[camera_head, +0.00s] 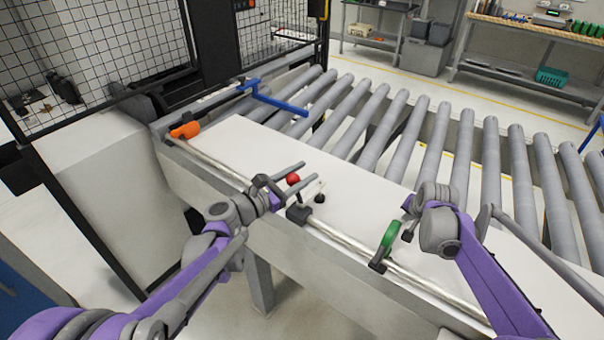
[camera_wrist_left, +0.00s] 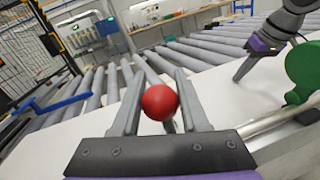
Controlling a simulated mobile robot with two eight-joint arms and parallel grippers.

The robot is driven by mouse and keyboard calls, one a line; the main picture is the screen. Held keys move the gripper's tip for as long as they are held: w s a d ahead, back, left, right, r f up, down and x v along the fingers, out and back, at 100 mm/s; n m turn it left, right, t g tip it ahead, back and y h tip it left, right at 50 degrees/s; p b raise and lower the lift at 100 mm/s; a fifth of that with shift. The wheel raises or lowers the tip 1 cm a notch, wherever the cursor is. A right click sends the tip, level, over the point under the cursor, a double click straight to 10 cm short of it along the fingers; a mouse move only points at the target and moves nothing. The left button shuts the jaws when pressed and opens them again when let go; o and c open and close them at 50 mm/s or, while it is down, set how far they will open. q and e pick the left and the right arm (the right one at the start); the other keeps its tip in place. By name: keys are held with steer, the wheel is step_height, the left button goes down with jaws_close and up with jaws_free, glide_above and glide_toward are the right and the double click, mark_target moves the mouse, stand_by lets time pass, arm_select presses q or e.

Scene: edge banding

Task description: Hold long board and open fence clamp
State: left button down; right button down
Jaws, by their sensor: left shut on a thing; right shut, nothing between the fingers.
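The long white board (camera_head: 265,150) lies flat along the near edge of the roller table, beside a metal rail (camera_head: 345,243). My left gripper (camera_head: 301,180) is above the board's near edge, shut on a red ball knob (camera_head: 293,179). The red knob sits between its fingers in the left wrist view (camera_wrist_left: 160,102); what it is attached to is hidden. A green clamp handle (camera_head: 389,237) stands at the rail to the right. My right gripper (camera_wrist_left: 238,78) is shut and empty, low over the board near the green handle; I cannot tell whether it touches the board.
An orange handle (camera_head: 186,130) is at the rail's far left end. A blue bar (camera_head: 278,102) reaches over the rollers there. A small black knob (camera_head: 319,198) is close to my left fingers. Bare rollers (camera_head: 430,140) extend behind the board. A mesh guard (camera_head: 120,45) stands at left.

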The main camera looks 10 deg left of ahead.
arm_select(q)
steer(key=shift+s+f, duration=0.15)
steer(key=shift+f, duration=0.05)
arm_select(e)
steer(key=shift+s+f, duration=0.15)
steer(key=shift+f, duration=0.1)
stand_by(0.5)
arm_select(q)
steer(key=shift+s+a+f+t+h, duration=0.2)
steer(key=shift+s+t+h, duration=0.1)
steer(key=shift+s+t, duration=0.2)
steer(key=shift+s+a+f+t+h, duration=0.15)
steer(key=shift+s+t+h, duration=0.15)
steer(key=shift+s+t, duration=0.15)
steer(key=s+a+f, duration=0.3)
steer(key=s+f, duration=0.1)
steer(key=s, duration=0.2)
steer(key=shift+s+f+m+t+h, duration=0.25)
steer(key=shift+s+m+t+h, duration=0.05)
steer(key=shift+s+m+t, duration=0.1)
steer(key=shift+c, duration=2.2)
jaws_free()
steer(key=shift+w+d, duration=0.1)
steer(key=shift+w, duration=0.05)
steer(key=v, duration=0.7)
steer(key=shift+s, duration=0.3)
